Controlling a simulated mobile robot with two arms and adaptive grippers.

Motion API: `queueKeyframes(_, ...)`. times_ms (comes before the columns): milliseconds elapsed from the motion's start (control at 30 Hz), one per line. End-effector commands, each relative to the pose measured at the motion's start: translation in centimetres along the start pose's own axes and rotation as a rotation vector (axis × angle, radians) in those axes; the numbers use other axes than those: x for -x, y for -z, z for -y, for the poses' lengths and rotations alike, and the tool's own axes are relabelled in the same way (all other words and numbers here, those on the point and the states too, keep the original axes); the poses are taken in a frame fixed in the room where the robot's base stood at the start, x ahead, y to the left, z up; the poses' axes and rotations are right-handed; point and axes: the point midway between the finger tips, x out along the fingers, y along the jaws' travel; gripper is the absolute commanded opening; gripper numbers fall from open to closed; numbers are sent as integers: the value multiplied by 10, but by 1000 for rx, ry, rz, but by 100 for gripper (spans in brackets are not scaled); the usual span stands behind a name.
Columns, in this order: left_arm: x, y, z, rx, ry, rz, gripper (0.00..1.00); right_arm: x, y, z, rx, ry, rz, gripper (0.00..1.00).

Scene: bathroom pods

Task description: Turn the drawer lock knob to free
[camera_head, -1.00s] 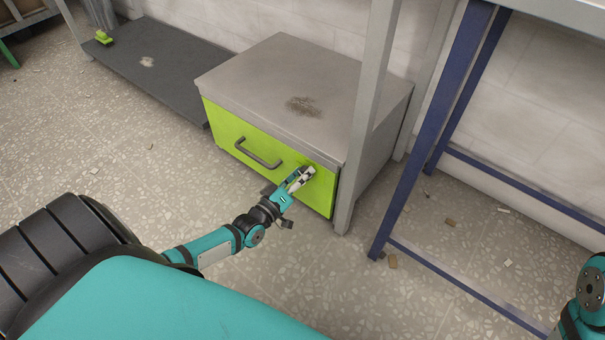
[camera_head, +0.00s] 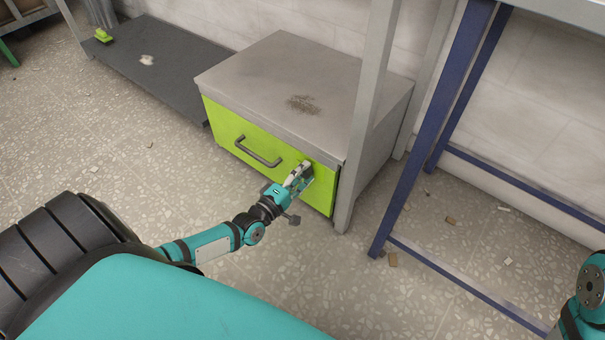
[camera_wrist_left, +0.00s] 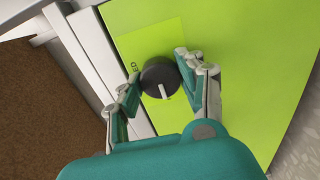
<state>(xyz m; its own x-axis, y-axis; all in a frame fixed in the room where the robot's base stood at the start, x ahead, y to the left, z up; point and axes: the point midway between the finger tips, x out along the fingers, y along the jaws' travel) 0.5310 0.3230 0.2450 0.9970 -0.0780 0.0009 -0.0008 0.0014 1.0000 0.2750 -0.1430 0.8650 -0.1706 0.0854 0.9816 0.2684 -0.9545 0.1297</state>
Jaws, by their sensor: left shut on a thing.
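The grey drawer box has a lime green front (camera_head: 232,128) with a dark bar handle (camera_head: 258,153). The lock knob is hidden behind my gripper in the head view. In the left wrist view the lock knob (camera_wrist_left: 159,78) is a dark round disc with a white pointer line, on a lighter green label (camera_wrist_left: 150,45) where the letters "ED" show. My left gripper (camera_head: 303,169) is at the right part of the drawer front, its fingers on either side of the knob and shut on it. The drawer looks closed. My right gripper is out of view.
A grey table leg (camera_head: 367,120) stands just right of the drawer box. A blue table frame (camera_head: 428,130) is farther right. A low dark platform (camera_head: 165,65) lies to the left. The floor in front has small scraps on the right.

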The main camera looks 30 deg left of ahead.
Motion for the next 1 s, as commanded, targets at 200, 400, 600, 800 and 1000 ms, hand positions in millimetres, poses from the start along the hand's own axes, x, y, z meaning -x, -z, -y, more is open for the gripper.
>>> queueKeyframes(200,0,1,1,16,2,-2,7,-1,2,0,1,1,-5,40)
queueKeyframes(400,0,1,1,16,3,-1,7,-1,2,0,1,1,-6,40)
queueKeyframes(600,0,1,1,15,3,-1,53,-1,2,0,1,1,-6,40)
queueKeyframes(800,0,0,1,14,2,0,63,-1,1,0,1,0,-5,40)
queueKeyframes(1000,3,0,1,14,2,0,63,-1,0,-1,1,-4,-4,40)
